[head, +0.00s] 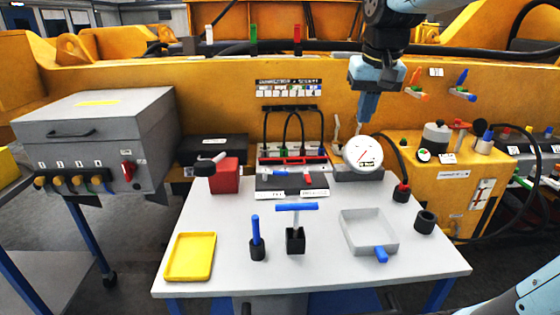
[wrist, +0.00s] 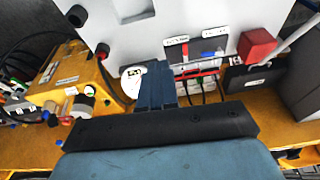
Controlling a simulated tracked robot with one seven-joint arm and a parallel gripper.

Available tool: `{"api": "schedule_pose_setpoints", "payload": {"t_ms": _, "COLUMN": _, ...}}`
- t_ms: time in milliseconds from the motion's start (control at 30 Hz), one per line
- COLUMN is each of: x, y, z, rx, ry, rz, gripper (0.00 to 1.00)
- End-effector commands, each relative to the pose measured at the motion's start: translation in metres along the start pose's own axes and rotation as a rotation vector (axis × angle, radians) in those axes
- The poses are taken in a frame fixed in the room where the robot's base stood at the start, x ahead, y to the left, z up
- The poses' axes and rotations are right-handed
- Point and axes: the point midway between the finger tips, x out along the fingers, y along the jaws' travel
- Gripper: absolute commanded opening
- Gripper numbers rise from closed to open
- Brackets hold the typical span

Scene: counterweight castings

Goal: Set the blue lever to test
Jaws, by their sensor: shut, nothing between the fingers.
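A blue lever (head: 280,173) lies on a low grey box with white label strips at the back of the table, beside a red lever (head: 307,178). In the wrist view the blue lever (wrist: 210,53) shows next to the red one (wrist: 185,50). The label words are too small to read surely. Another blue handle (head: 462,77) is on the yellow machine wall at the right. My gripper (head: 365,120) is shut and empty, pointing down above and behind the round white gauge (head: 362,154), to the right of the lever box and apart from it.
A red block (head: 224,176) stands left of the lever box. Cabled sockets (head: 292,152) stand behind it. A yellow tray (head: 190,257), a blue-handled T tool (head: 296,225), a blue peg (head: 256,235) and a grey tray (head: 345,235) occupy the front. The table's middle is mostly clear.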

Motion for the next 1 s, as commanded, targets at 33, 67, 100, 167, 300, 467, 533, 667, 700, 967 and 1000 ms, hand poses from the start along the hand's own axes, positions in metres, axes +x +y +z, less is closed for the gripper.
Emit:
{"api": "schedule_pose_setpoints", "payload": {"t_ms": 33, "x": 0.003, "y": -0.004, "z": -0.016, "rx": 0.003, "ry": -0.024, "rz": 0.000, "gripper": 0.00}}
{"api": "schedule_pose_setpoints", "payload": {"t_ms": 67, "x": 0.004, "y": -0.007, "z": -0.025, "rx": 0.006, "ry": -0.035, "rz": 0.000, "gripper": 0.00}}
{"api": "schedule_pose_setpoints", "payload": {"t_ms": 100, "x": 0.006, "y": -0.011, "z": -0.036, "rx": 0.009, "ry": -0.053, "rz": -0.001, "gripper": 0.00}}
{"api": "schedule_pose_setpoints", "payload": {"t_ms": 167, "x": 0.010, "y": -0.016, "z": -0.054, "rx": 0.014, "ry": -0.078, "rz": -0.001, "gripper": 0.00}}
{"api": "schedule_pose_setpoints", "payload": {"t_ms": 300, "x": 0.021, "y": -0.030, "z": -0.093, "rx": 0.024, "ry": -0.137, "rz": -0.002, "gripper": 0.00}}
{"api": "schedule_pose_setpoints", "payload": {"t_ms": 467, "x": 0.041, "y": -0.045, "z": -0.135, "rx": 0.038, "ry": -0.205, "rz": -0.002, "gripper": 0.00}}
{"api": "schedule_pose_setpoints", "payload": {"t_ms": 533, "x": 0.052, "y": -0.053, "z": -0.152, "rx": 0.043, "ry": -0.235, "rz": -0.003, "gripper": 0.00}}
{"api": "schedule_pose_setpoints", "payload": {"t_ms": 667, "x": 0.074, "y": -0.066, "z": -0.183, "rx": 0.055, "ry": -0.290, "rz": -0.003, "gripper": 0.00}}
{"api": "schedule_pose_setpoints", "payload": {"t_ms": 700, "x": 0.082, "y": -0.070, "z": -0.192, "rx": 0.059, "ry": -0.308, "rz": -0.003, "gripper": 0.00}}
{"api": "schedule_pose_setpoints", "payload": {"t_ms": 967, "x": 0.139, "y": -0.095, "z": -0.245, "rx": 0.085, "ry": -0.419, "rz": -0.002, "gripper": 0.00}}
{"api": "schedule_pose_setpoints", "payload": {"t_ms": 1000, "x": 0.149, "y": -0.099, "z": -0.252, "rx": 0.089, "ry": -0.436, "rz": -0.002, "gripper": 0.00}}
